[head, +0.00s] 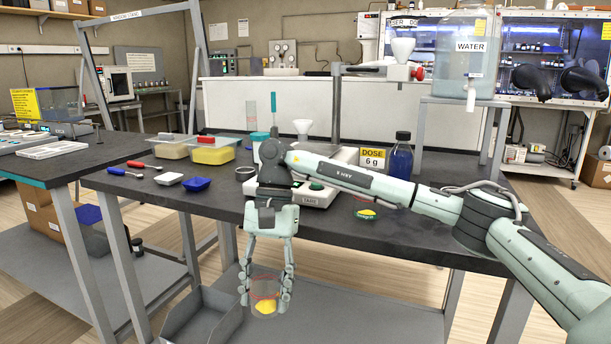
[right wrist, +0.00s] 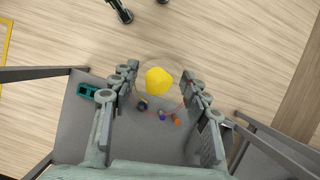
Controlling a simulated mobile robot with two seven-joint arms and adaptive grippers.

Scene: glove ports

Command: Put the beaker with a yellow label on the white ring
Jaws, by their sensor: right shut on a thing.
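My right gripper (head: 265,292) is shut on a clear beaker (head: 259,281), one finger on each side. The beaker hangs upright in front of the bench's front edge, below the bench top. A yellow patch shows low in it, also in the right wrist view (right wrist: 158,81); I cannot tell whether it is label or contents. A faint red line runs around the beaker. A small pale ring (head: 239,175) lies on the bench behind, left of my right wrist; I cannot tell whether it is the white ring. My left gripper is in neither view.
A grey open bin (head: 184,322) is below left of the beaker. The bench's front right is mostly clear.

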